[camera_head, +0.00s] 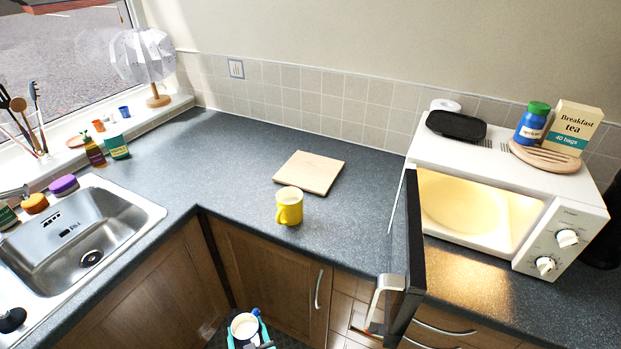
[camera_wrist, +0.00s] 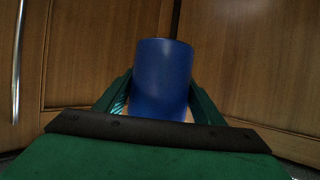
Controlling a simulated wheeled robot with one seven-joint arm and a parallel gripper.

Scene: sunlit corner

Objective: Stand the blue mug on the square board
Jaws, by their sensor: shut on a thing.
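The blue mug (camera_wrist: 162,78) is between the green fingers of my gripper (camera_wrist: 162,100) in the wrist view. The gripper is shut on it. In the head view the mug (camera_head: 244,326) shows a pale inside and looks upright, low in front of the cupboard doors and below the counter top. The square board (camera_head: 309,171) is light wood and lies flat on the counter, with nothing seen on it. My gripper is well below and in front of the board.
A yellow mug (camera_head: 289,206) stands on the counter just in front of the board. The microwave (camera_head: 570,238) at right has its door (camera_head: 408,255) open, jutting past the counter edge. A sink (camera_head: 75,235) is at left.

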